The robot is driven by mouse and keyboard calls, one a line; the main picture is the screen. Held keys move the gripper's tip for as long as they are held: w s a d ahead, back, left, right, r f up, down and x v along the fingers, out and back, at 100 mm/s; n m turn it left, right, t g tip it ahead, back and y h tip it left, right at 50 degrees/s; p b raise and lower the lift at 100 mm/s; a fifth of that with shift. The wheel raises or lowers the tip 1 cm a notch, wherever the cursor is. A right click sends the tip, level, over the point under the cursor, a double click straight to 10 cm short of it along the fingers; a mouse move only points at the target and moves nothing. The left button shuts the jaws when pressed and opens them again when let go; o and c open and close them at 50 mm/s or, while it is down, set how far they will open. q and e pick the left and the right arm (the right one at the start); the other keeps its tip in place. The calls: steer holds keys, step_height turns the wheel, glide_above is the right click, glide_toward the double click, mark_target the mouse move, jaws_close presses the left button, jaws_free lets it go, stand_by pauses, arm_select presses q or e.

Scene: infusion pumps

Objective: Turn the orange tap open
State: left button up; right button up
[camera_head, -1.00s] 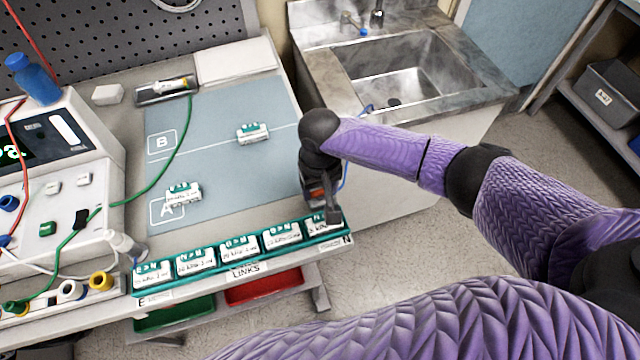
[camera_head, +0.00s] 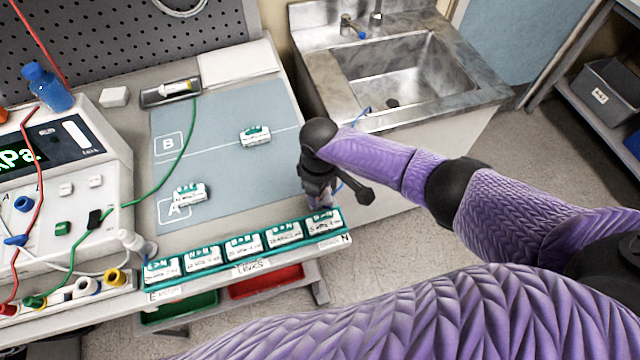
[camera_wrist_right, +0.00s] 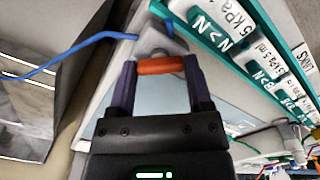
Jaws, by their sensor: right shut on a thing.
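The orange tap (camera_wrist_right: 161,66) is a short orange bar between the two fingers of my right gripper (camera_wrist_right: 158,62) in the right wrist view. The fingers touch its two ends, and the gripper is shut on it. Behind the bar is a grey fitting (camera_wrist_right: 158,44) with a blue tube (camera_wrist_right: 75,47) running off to the left. In the head view my right gripper (camera_head: 321,195) points down at the right end of the teal link rack (camera_head: 215,271), and the tap is hidden there. My left gripper is not in view.
The rack holds several white link blocks along the bench's front edge. Two more link blocks (camera_head: 255,136) lie on the blue-grey mat (camera_head: 225,165). A pump unit (camera_head: 60,190) with cables stands at left. A metal sink (camera_head: 400,75) is behind my right arm.

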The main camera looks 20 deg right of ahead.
steer(key=shift+n, duration=0.9)
steer(key=o, duration=1.3)
steer(key=shift+r+p, duration=0.3)
steer(key=shift+r, duration=0.05)
step_height(320, 180, up, 9)
steer(key=p, duration=0.3)
steer(key=shift+r, duration=0.1)
